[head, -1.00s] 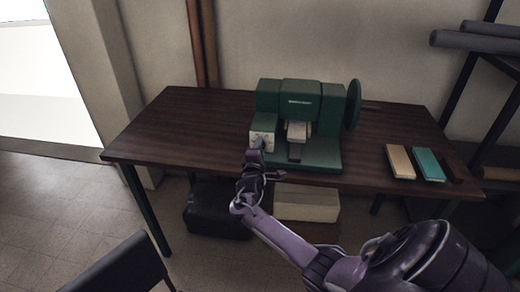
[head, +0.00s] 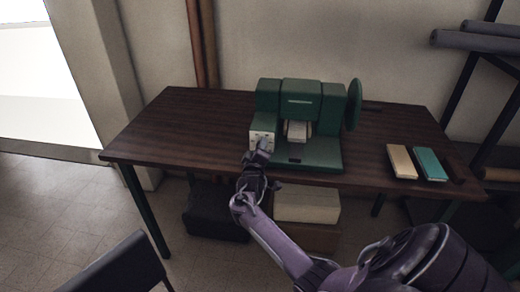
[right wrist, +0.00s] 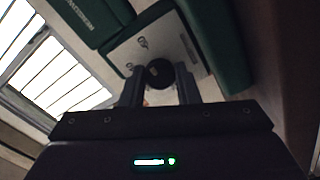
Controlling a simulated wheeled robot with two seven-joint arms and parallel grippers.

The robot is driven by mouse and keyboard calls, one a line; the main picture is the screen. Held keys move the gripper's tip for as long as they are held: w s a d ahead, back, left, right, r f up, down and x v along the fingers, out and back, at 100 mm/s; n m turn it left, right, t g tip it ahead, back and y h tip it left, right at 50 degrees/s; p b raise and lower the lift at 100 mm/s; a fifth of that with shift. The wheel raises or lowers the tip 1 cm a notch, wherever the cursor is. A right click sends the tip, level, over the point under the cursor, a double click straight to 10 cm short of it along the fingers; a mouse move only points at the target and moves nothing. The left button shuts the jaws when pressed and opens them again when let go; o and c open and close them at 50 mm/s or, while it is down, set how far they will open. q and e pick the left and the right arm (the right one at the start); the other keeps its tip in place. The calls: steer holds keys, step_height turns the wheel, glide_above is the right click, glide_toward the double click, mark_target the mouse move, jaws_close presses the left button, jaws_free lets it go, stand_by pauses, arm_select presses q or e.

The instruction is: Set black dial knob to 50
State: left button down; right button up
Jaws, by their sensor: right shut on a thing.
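The green machine (head: 300,105) stands on the dark wooden table, with a pale dial plate (head: 262,136) on its left front. In the right wrist view the black dial knob (right wrist: 159,73) sits on the pale plate (right wrist: 190,50), between the two fingers of my right gripper (right wrist: 160,88). The right gripper, which also shows in the head view (head: 262,152), is shut on the knob. Some printed marks show on the plate, one of them like "50", but the knob's pointer is too dark to read. My left gripper is not in view.
A beige block (head: 401,162) and a teal block (head: 430,164) lie on the right of the table (head: 170,125). A green handwheel (head: 353,104) is on the machine's right side. A dark chair (head: 120,265) stands in front. The table's left part is clear.

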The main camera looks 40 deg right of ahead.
stand_by(0.4)
steer(key=o, duration=1)
steer(key=shift+b+v, duration=0.35)
steer(key=shift+v, duration=3.55)
